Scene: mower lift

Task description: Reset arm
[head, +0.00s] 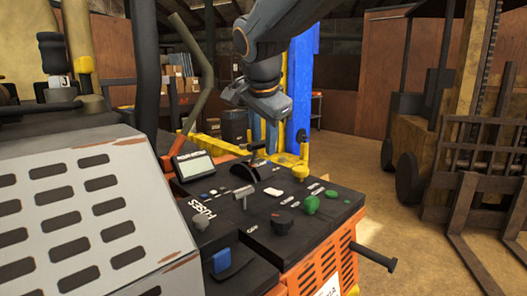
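My arm (272,30) comes down from the top of the head view, dark grey and bent. My gripper (258,102) hangs at its end, above the far side of a black control panel (235,222). It appears apart from the panel, with a black lever (257,156) standing below it. The gripper is small and dark, and its fingers cannot be told apart. No held object can be made out.
The panel carries a small screen (195,166), green knobs (311,204), a grey lever (243,194) and a blue switch (221,261). A slotted grey cover (75,205) fills the left. A forklift (450,130) stands at right. Open floor (350,170) lies between.

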